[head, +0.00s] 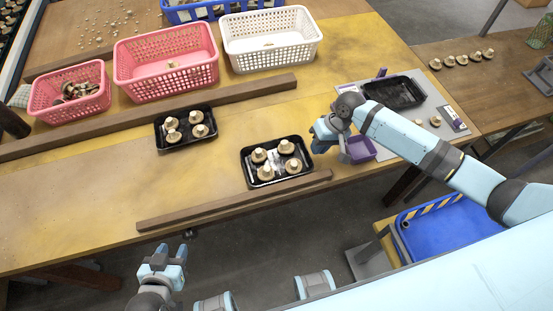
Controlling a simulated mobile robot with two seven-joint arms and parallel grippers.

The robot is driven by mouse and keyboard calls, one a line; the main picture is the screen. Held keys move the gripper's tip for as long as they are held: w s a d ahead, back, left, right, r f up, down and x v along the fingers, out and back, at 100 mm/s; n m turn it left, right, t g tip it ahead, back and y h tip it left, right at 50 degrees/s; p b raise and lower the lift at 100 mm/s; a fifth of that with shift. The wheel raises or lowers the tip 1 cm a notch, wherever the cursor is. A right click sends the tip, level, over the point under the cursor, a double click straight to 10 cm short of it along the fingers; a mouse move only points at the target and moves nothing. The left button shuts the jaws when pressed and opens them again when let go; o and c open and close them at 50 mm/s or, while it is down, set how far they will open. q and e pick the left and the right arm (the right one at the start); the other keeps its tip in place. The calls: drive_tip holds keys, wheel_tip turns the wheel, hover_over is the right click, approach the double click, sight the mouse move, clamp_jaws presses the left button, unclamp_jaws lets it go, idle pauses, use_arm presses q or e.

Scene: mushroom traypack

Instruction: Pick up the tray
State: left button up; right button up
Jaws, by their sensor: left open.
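A black tray (247,179) with several brown mushrooms sits on the yellow table near its front edge. A second black tray (160,143) with several mushrooms lies further left and back. An empty-looking black tray (395,93) lies on a grey board at the right. My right gripper (321,133) hangs just right of the nearer filled tray, beside its right back corner and apart from it. Its fingers are seen at an angle, so its opening is unclear. My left gripper (172,256) is open and empty, in front of the table edge, away from the trays.
Wooden strips (235,200) and (150,120) run in front of and behind the filled trays. Pink baskets (165,57) and a white basket (272,38) stand behind. A purple container (361,149) is close to my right gripper. A blue crate (445,228) is lower right. The table's left is clear.

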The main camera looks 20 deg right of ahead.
sight(310, 158)
drive_tip(key=x, duration=0.5)
drive_tip(key=shift+a+f, duration=0.1)
drive_tip(key=shift+f, duration=0.05)
clamp_jaws()
drive_tip(key=shift+r, duration=0.2)
